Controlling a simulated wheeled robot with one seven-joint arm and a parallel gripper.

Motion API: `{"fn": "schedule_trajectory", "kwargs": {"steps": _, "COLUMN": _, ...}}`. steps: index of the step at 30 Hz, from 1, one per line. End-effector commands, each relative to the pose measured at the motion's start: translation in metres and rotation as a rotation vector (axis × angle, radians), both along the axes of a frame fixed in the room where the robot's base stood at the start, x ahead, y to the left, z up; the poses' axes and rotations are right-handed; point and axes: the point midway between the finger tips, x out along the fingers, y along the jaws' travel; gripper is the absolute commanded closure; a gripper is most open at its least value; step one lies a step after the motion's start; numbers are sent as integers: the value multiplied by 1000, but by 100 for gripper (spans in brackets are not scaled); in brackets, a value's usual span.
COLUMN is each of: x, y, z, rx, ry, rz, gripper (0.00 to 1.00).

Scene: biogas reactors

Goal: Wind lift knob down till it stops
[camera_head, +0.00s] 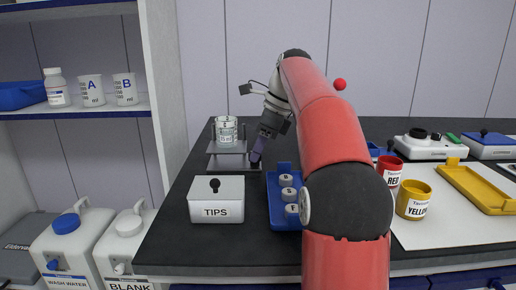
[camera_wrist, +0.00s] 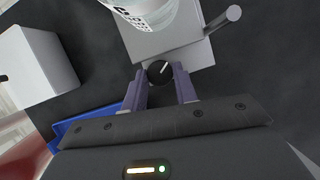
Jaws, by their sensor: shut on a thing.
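The lift knob (camera_wrist: 159,71) is a round black knob with a white pointer line, on the front of a grey lab jack (camera_wrist: 182,52). My gripper (camera_wrist: 160,76) has its two purple fingers on either side of the knob and is shut on it. In the head view my gripper (camera_head: 257,156) points down at the front right of the jack (camera_head: 227,161). The knob is mostly hidden there by the fingers. A labelled glass beaker (camera_head: 226,131) stands upright on the jack's plate; its lower part also shows in the wrist view (camera_wrist: 150,14).
A white TIPS box (camera_head: 217,208) stands in front of the jack. A blue tray (camera_head: 283,216) with several round weights lies right of it, partly behind my arm. A thin post (camera_wrist: 222,19) rises beside the jack. Red (camera_head: 390,170) and yellow (camera_head: 413,200) cups stand farther right.

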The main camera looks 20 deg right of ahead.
Motion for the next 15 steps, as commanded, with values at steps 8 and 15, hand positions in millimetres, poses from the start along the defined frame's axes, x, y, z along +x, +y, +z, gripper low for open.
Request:
{"fn": "schedule_trajectory", "kwargs": {"steps": 8, "x": 2, "y": -1, "z": 0, "rx": 0, "ry": -2, "rz": 197, "gripper": 94}}
{"fn": "schedule_trajectory", "kwargs": {"steps": 15, "x": 3, "y": -1, "z": 0, "rx": -1, "ry": -2, "rz": 303, "gripper": 94}}
